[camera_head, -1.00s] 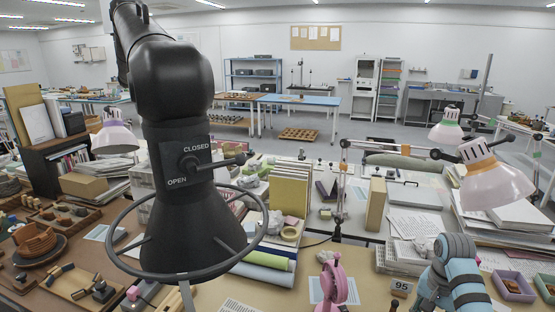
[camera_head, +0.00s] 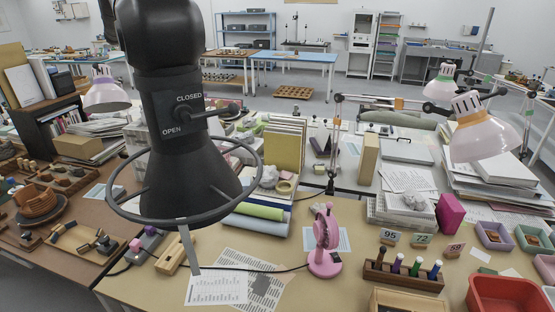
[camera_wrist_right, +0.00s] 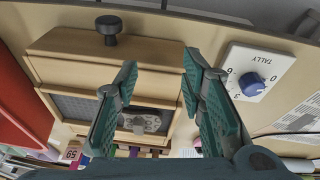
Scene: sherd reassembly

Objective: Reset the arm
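My right gripper (camera_wrist_right: 160,72) shows in the right wrist view with its two green fingers apart and nothing between them. Beyond the fingers is a wooden box (camera_wrist_right: 145,50) with a dark panel; I cannot tell how far the fingertips are from it. The head view shows neither of my grippers.
A black extraction hood (camera_head: 190,150) with a ring hangs over the table at left. The wrist view shows a tally dial (camera_wrist_right: 250,83).

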